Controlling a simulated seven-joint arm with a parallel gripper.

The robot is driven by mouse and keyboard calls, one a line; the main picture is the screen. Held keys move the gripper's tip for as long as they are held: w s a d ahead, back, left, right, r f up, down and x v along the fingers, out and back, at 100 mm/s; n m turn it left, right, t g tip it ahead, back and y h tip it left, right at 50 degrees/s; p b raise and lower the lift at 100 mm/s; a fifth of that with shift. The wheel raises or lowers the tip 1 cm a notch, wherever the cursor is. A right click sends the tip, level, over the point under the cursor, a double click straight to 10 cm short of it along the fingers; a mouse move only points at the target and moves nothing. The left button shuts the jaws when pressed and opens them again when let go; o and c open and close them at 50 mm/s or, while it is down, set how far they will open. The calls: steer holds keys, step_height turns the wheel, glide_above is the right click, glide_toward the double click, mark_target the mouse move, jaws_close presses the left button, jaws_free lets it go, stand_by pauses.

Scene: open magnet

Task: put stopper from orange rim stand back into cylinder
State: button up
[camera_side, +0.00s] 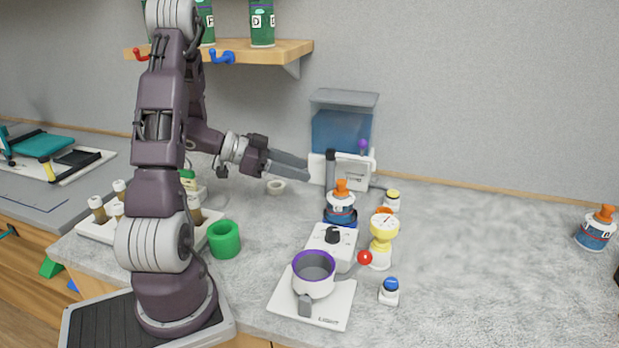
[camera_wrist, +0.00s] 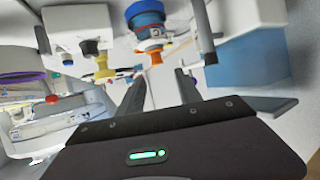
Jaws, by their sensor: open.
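I cannot clearly pick out the stopper, the orange rim stand or the cylinder. My gripper (camera_side: 306,170) is open and empty, held in the air left of the white device (camera_side: 357,168) at the back. A dark upright post (camera_side: 330,168) stands by that device, with a purple-tipped part on its right. A bottle with an orange nozzle (camera_side: 341,195) sits in a blue base near the middle. The wrist view shows the open fingers (camera_wrist: 161,80), with the orange nozzle (camera_wrist: 154,57) beyond them and nothing between.
The counter is clear toward the right bottle (camera_side: 595,232).

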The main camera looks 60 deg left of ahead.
steer(key=w+r+y, duration=0.5)
steer(key=w, duration=0.1)
steer(key=s+d+r+n+g+y, duration=0.25)
steer(key=d+r+y, duration=0.25)
steer(key=r, duration=0.3)
steer(key=s+d+f+n+g+h, duration=0.1)
steer(key=s+d+f+g+h, duration=0.2)
steer(key=s+d, duration=1.6)
steer(key=g+h, duration=0.1)
steer(key=h, duration=0.1)
steer(key=shift+s+d+h, duration=0.25)
steer(key=shift+h, duration=0.05)
steer(key=shift+f+n+g, duration=0.1)
steer(key=shift+n+g, duration=0.15)
